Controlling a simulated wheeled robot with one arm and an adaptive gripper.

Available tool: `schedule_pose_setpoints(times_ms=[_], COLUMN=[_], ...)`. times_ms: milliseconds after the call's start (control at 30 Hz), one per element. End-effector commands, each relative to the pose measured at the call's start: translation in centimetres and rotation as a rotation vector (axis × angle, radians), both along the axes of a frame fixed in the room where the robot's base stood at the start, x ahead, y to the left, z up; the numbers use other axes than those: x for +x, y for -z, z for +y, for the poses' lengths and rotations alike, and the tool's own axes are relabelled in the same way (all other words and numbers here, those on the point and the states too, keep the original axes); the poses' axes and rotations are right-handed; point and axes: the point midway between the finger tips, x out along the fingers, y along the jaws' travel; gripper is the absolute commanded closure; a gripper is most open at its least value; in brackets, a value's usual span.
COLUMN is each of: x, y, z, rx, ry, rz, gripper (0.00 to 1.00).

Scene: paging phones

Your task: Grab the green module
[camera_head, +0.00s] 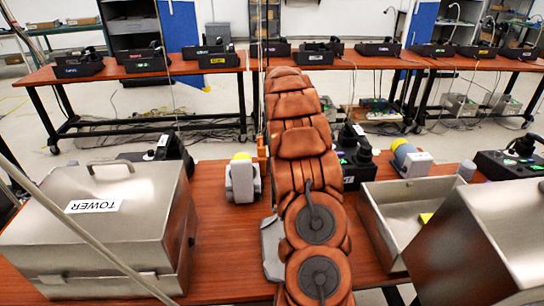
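I cannot tell for certain which thing is the green module. Another black unit with green lights (512,166) is at the right. My brown arm rises through the middle of the view. My gripper is not seen.
The near table (215,245) holds a closed metal box (95,235) marked TOWER at the left and an open metal box (400,205) at the right. A white device with a yellow top (242,180) stands left of my arm. Floor separates the near and far tables.

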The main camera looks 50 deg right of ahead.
Motion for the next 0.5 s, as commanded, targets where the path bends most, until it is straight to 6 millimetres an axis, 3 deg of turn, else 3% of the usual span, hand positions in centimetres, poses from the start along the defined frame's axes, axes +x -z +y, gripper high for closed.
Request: schedule_pose_setpoints(times_ms=[200,500], x=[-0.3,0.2], y=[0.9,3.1], z=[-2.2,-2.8], rx=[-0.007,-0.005], ry=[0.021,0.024], rz=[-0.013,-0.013], gripper=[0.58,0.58])
